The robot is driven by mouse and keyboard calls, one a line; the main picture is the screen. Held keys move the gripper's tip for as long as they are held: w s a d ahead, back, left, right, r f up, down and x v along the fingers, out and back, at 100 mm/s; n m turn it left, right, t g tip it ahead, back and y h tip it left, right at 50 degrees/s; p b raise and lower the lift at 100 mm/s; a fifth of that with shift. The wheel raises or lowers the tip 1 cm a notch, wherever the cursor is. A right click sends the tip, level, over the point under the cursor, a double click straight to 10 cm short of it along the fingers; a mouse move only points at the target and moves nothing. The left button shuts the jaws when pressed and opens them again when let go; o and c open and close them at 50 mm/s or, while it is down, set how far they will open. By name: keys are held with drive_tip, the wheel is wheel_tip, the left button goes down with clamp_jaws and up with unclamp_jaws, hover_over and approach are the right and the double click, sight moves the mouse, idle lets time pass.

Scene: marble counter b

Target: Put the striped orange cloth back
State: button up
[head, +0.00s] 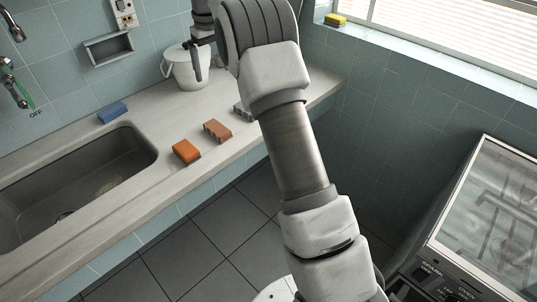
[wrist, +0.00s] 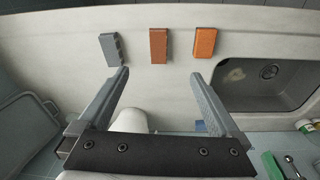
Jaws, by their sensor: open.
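Three small blocks lie in a row along the front of the counter. The middle one, a dull brick-orange piece with a notched, band-like edge (head: 217,131), best fits the striped orange cloth; it also shows in the wrist view (wrist: 159,46). A brighter plain orange block (head: 185,151) lies beside it on the sink side, and a grey notched block (head: 243,113) on the other side, partly behind my arm. My gripper (wrist: 160,78) is open and empty above the counter, its fingers apart. In the head view it is partly hidden by my arm, in front of the white bucket.
The white bucket (head: 188,70) stands at the back near the wall. A blue block (head: 112,112) lies behind the sink (head: 72,182). A holder (head: 108,48) is fixed to the tiled wall. A yellow block (head: 335,20) sits on the window sill. An appliance (head: 485,215) stands right.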

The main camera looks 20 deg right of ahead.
drive_tip(key=s+r+m+t, duration=0.1)
drive_tip(key=s+r, duration=0.5)
drive_tip(key=s, duration=0.5)
drive_tip(key=s+r+m+t, duration=0.1)
drive_tip(key=s+r, duration=0.5)
drive_tip(key=s, duration=0.4)
drive_tip(key=s+f+t, duration=0.1)
drive_tip(key=s+f, duration=0.2)
drive_tip(key=s, duration=0.7)
drive_tip(key=s+f+m+t, duration=0.1)
drive_tip(key=s+f, duration=0.3)
drive_tip(key=s, duration=0.6)
drive_tip(key=shift+s+a+f, duration=0.3)
drive_tip(key=shift+a, duration=0.05)
drive_tip(key=shift+r, duration=0.1)
